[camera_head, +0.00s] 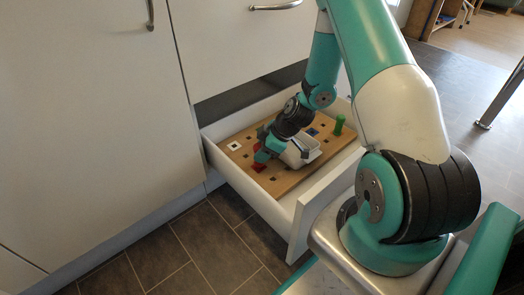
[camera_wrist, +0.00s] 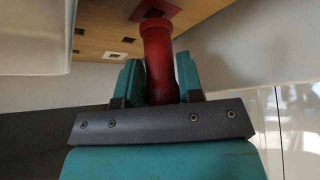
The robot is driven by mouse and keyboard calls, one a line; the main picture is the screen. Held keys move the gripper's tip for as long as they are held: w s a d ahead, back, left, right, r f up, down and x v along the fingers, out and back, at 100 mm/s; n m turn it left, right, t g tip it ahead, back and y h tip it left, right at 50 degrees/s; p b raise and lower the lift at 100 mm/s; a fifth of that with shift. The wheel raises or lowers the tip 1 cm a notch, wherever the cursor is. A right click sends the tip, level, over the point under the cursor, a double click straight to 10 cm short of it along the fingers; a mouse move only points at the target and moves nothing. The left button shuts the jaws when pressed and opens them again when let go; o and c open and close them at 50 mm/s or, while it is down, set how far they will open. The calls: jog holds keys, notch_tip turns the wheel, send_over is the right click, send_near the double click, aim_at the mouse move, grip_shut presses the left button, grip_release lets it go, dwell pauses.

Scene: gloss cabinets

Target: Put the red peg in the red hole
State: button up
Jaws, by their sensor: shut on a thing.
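In the wrist view my gripper (camera_wrist: 158,66) has its two teal fingers closed around the red peg (camera_wrist: 157,45). The peg's free end points at the wooden board, close to a red square (camera_wrist: 171,9) with a dark hole in it. Part of the hole shows past the peg's end; I cannot tell whether the two touch. In the head view my gripper (camera_head: 266,150) is low over the board (camera_head: 286,182) inside the open drawer. A red patch (camera_head: 258,168) shows on the board by the fingers. The arm hides part of the board.
A white container (camera_head: 309,146) stands on the board just right of my gripper. A green peg (camera_head: 339,124) stands upright at the back right near a blue square (camera_head: 312,132). A white square (camera_head: 234,146) is at left. The drawer walls (camera_head: 247,188) enclose the board.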

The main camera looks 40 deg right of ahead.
jog(key=shift+f+b, duration=0.45)
jog(key=shift+f, duration=0.25)
dwell(0.5)
jog(key=o, duration=1)
jog(key=p+v, duration=0.8)
jog(key=v, duration=0.9)
jog(key=shift+d+r+p, duration=0.2)
jog(key=shift+p, duration=0.1)
